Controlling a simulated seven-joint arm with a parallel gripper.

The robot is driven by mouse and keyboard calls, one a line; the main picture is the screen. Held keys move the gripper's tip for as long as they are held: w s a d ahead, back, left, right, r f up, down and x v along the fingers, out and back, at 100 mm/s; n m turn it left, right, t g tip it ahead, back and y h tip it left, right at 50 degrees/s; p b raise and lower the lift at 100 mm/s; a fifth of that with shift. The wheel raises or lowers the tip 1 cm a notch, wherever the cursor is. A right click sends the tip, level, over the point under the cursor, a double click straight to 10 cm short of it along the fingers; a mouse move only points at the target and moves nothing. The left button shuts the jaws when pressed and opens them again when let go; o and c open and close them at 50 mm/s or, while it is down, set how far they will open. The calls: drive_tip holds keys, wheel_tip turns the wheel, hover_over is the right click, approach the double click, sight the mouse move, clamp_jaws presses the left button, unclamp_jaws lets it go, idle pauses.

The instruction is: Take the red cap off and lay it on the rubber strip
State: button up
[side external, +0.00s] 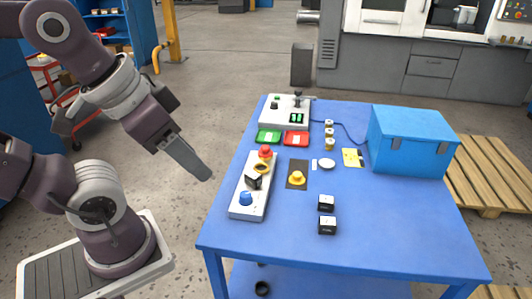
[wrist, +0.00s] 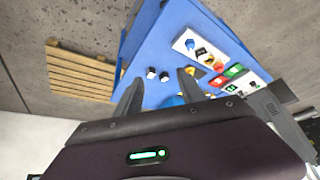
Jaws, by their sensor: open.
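The red cap (side external: 265,151) sits on top of a yellow ringed fitting at the far end of a white panel (side external: 243,205) on the blue table. A dark flat strip (side external: 296,184), which looks like the rubber strip, lies to the right of the panel, with a yellow knob-like piece (side external: 297,178) on it. My gripper (side external: 207,176) hangs in the air left of the table, apart from the panel and the cap. In the wrist view its two fingers (wrist: 158,92) are spread with nothing between them.
The panel also bears a black handle (side external: 253,182) and a blue knob (side external: 245,198). Green (side external: 268,137) and red (side external: 296,139) trays lie behind it. The table's front is clear.

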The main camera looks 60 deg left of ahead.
drive_tip(key=shift+o, duration=0.5)
drive_tip(key=w+a+r+m+g, duration=0.1)
drive_tip(key=w+a+r+m, duration=0.15)
drive_tip(key=w, duration=0.35)
drive_tip(key=w+a+r+m+g, duration=0.1)
drive_tip(key=w+a+m, duration=0.15)
drive_tip(key=w, duration=0.35)
drive_tip(key=m+g, duration=0.4)
drive_tip(key=m, duration=0.9)
hover_over(266, 147)
drive_tip(key=f, duration=2)
drive_tip(key=shift+a, duration=0.2)
drive_tip(key=f, duration=0.6)
drive_tip(key=shift+d+f, duration=0.2)
drive_tip(key=shift+f, duration=0.2)
clamp_jaws()
